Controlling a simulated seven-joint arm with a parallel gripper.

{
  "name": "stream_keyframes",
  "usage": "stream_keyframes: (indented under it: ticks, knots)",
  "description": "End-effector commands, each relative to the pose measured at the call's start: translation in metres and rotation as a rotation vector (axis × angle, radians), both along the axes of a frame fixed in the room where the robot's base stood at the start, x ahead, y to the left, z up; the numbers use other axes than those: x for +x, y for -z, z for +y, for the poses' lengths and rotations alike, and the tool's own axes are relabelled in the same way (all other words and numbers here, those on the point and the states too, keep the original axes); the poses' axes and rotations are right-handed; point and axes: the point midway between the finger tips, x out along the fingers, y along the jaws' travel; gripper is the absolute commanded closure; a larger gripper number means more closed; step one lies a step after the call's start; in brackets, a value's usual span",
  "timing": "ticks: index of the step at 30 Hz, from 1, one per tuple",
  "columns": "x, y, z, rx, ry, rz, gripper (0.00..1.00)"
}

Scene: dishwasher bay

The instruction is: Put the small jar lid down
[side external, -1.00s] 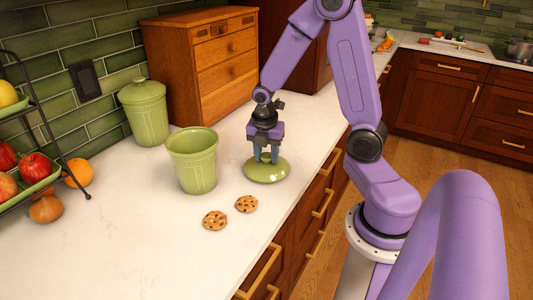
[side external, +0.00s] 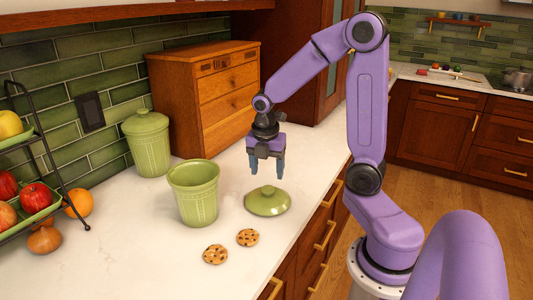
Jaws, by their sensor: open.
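The small green jar lid (side external: 267,203) lies on the white counter, knob up, to the right of the open green jar (side external: 194,194). My gripper (side external: 267,171) is open and empty above the lid, apart from it, with its fingers pointing down. The inside bottom of the open jar is hidden. A second, lidded green jar (side external: 149,146) stands behind, near the tiled wall.
Two cookies (side external: 215,254) lie on the counter (side external: 120,255) in front of the open jar. A wooden drawer box (side external: 205,98) stands at the back. A black fruit rack (side external: 52,170), an orange (side external: 77,203) and an onion (side external: 44,239) are at left.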

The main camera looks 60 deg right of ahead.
Motion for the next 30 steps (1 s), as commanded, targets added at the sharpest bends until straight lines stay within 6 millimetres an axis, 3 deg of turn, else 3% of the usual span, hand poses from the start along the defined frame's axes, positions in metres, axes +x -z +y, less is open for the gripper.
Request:
stream_keyframes:
  ticks: [6, 14, 20, 24, 30]
  knots:
    - [0.0, -0.037, 0.004, 0.0, -0.001, -0.005, 0.33]
    - [-0.003, -0.053, 0.011, 0.003, 0.007, -0.003, 0.33]
    - [-0.02, -0.05, 0.051, 0.031, 0.096, -0.027, 0.33]
    - [-0.046, -0.046, 0.089, 0.064, 0.207, -0.043, 0.33]
    - [-0.093, -0.04, 0.131, 0.109, 0.373, -0.048, 0.33]
